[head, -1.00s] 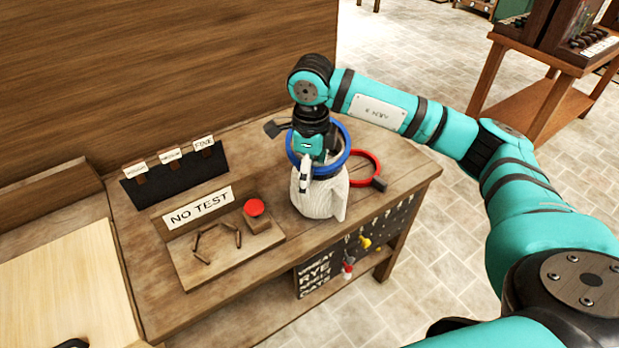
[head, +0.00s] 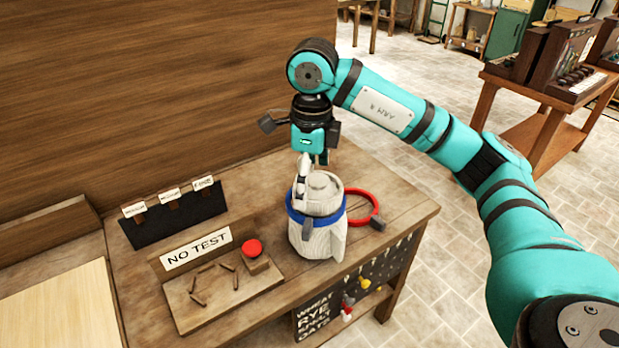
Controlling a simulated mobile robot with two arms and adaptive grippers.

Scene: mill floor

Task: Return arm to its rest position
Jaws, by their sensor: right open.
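My right gripper (head: 312,160) is open and empty, pointing down just above a pale wooden, barrel-like piece (head: 318,238) on the workbench. A blue ring (head: 330,219) now sits around that piece, apart from the gripper. A red ring (head: 374,203) is just behind and to the right of the piece; part of it is hidden. My right arm reaches in from the lower right and bends down at the wrist. My left gripper is not in view.
The workbench (head: 400,212) also bears a board with a "NO TEST" sign (head: 196,247), a red button (head: 252,247) and a dark rack with labels (head: 173,213). A wooden wall stands behind. Tiled floor (head: 430,270) is open to the right, with a wooden table (head: 540,125) beyond.

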